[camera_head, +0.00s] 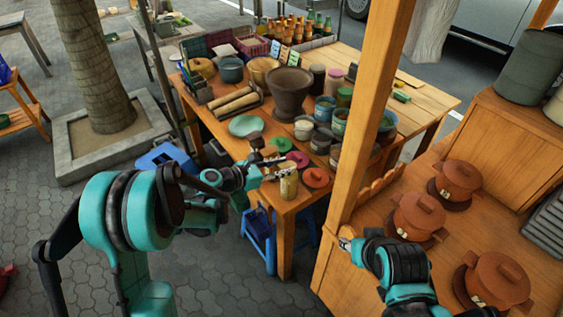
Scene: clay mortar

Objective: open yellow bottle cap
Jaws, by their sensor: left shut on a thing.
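A small yellowish bottle (289,185) stands upright near the front corner of the wooden table (287,207). My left gripper (281,167) reaches in from the left at the top of the bottle and is shut on it. The fingers cover the top, so I cannot tell the cap from the neck. My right gripper (346,243) is low beside the wooden post, apart from the bottle. It is small and partly hidden, and I cannot tell whether it is open.
A red disc (315,177) lies right of the bottle. A dark mortar (289,92), a pale green plate (245,125) and several jars crowd the table. A wooden post (371,110) rises between the table and the right counter, where lidded clay pots (419,214) stand.

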